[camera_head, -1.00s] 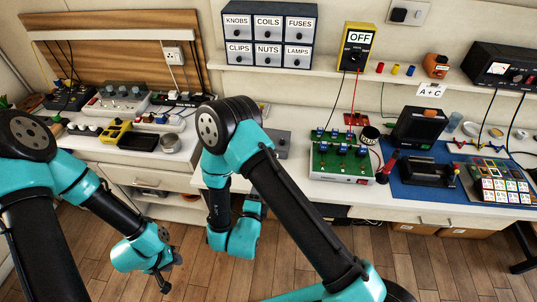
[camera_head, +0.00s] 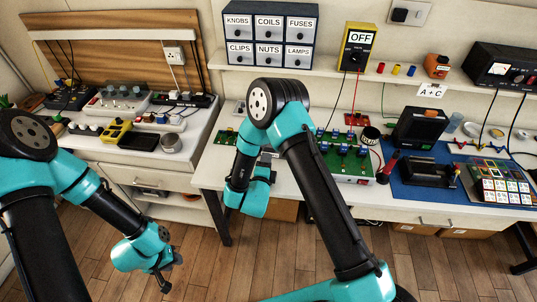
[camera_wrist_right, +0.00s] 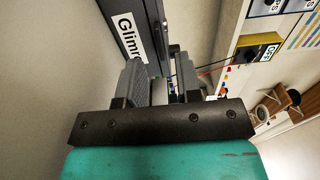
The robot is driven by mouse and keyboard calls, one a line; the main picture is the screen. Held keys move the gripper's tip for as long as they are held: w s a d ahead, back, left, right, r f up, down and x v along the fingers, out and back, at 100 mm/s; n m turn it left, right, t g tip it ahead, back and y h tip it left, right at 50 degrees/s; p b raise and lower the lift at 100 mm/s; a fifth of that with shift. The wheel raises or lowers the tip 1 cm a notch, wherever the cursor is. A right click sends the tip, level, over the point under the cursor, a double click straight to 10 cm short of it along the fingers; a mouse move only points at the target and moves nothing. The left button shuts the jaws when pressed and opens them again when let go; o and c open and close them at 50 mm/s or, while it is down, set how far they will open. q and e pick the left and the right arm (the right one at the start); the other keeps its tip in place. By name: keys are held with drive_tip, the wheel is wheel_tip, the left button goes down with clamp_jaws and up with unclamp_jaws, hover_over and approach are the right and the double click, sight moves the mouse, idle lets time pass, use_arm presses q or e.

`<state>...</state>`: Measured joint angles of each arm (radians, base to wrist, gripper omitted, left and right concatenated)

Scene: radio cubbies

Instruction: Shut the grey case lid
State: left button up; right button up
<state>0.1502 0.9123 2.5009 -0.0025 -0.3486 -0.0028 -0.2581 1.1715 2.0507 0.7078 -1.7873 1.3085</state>
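A dark grey panel (camera_wrist_right: 145,25) with a white label reading "Glimr…" stands close beyond my right fingers in the right wrist view; it looks like the grey case's lid. In the head view my right arm mostly covers the case; only a small grey, pale-labelled piece (camera_head: 268,153) shows beside the arm. My right gripper (camera_wrist_right: 158,82) has its fingers apart, with the panel just past them; I cannot tell whether they touch it. My right fingertips are hidden in the head view. My left gripper (camera_head: 171,273) hangs over the floor, its fingers apart and empty.
A green circuit board (camera_head: 345,160) with blue parts stands right of my right arm. A small green board (camera_head: 228,137) lies left of it. A blue mat (camera_head: 405,188) holds dark devices. A drawer cabinet (camera_head: 270,37) stands on the shelf above.

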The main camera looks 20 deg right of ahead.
drive_tip(key=shift+x, duration=2)
drive_tip(key=shift+c, duration=0.3)
clamp_jaws()
